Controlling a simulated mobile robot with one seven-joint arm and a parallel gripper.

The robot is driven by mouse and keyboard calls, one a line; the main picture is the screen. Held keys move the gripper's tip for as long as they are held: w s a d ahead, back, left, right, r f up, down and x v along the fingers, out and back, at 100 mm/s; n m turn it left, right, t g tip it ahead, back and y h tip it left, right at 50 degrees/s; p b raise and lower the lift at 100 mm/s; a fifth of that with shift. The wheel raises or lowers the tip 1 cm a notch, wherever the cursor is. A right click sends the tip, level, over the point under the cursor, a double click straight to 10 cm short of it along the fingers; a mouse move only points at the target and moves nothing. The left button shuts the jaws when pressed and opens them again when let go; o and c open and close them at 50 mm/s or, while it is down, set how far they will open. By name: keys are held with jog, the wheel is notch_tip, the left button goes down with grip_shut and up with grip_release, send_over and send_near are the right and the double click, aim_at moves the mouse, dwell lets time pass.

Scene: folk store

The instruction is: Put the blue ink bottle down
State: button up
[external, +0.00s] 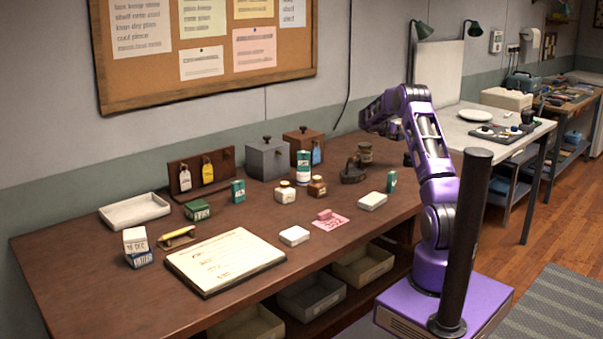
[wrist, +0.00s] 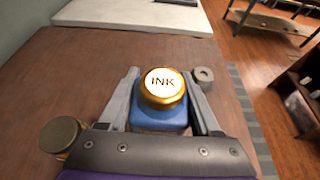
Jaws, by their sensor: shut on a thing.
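The blue ink bottle (wrist: 160,113) has a gold lid with a white "INK" label. In the wrist view it stands upright between the two fingers of my gripper (wrist: 163,98), which is shut on it. The brown desk top (wrist: 75,72) lies beneath and around it. I cannot tell whether the bottle's base touches the desk. In the external view my arm reaches over the back right of the desk (external: 100,262). The bottle and fingertips are hidden there.
A small grey piece with a hole (wrist: 204,76) shows by the right finger. A white-topped table (external: 478,122) stands beyond the desk. The desk ahead and left of the bottle is bare.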

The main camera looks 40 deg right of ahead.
notch_tip(320, 180, down, 13)
jog(key=shift+f+b, duration=0.1)
jog(key=shift+b, duration=0.4)
jog(key=shift+f, duration=0.2)
jog(key=o, duration=1.5)
jog(key=shift+c, duration=0.2)
jog(key=shift+r, duration=0.15)
jog(key=shift+a+r, duration=0.15)
jog(key=shift+a, duration=0.05)
jog(key=v, duration=1.1)
jog(key=shift+a, duration=0.3)
